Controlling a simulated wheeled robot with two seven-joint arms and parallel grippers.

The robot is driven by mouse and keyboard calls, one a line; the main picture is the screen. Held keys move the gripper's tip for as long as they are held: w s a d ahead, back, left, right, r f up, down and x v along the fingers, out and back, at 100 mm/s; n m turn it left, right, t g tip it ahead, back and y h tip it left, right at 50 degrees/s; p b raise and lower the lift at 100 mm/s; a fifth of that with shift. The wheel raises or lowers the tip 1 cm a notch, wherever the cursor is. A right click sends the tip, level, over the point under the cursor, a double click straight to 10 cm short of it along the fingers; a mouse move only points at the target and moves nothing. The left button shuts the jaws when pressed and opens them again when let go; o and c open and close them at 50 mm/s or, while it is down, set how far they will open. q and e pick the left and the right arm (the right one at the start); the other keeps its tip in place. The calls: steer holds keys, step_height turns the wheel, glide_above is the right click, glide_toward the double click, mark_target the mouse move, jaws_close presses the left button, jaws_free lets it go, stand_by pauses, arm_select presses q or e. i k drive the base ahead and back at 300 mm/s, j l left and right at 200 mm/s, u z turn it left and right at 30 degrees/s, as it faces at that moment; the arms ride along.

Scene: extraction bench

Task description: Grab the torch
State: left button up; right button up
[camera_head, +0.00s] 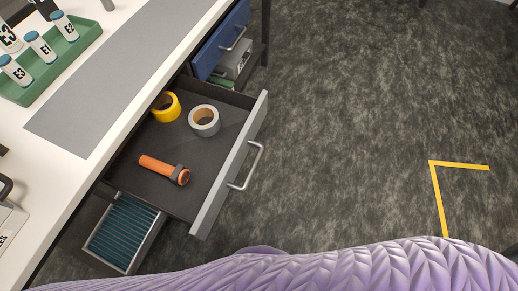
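An orange torch (160,168) with a dark band near its head lies on the dark floor of an open drawer (218,148). Its wide head points to the right and slightly toward the bottom of the picture. The drawer has a light grey front with a metal handle and is pulled out from under the white bench. Neither of my grippers is in view.
A yellow tape roll (165,107) and a grey tape roll (204,121) lie in the same drawer. A blue-sided drawer (220,45) is open behind. Above, the bench (112,25) holds a green tray (66,63) of labelled bottles.

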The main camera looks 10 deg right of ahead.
mark_target(179, 176)
steer(key=u, duration=0.95)
steer(key=i+l+u, duration=0.2)
steer(key=l+u, duration=0.2)
steer(key=l, duration=0.2)
steer(key=l+u, duration=0.45)
steer(key=l, duration=0.2)
steer(key=l+u, duration=0.4)
steer(key=l, duration=0.3)
steer(key=k+l+u, duration=0.1)
steer(key=l+u, duration=0.3)
steer(key=l, duration=0.25)
steer(key=i+j, duration=0.1)
steer(key=j, duration=0.6)
steer(key=i, duration=0.05)
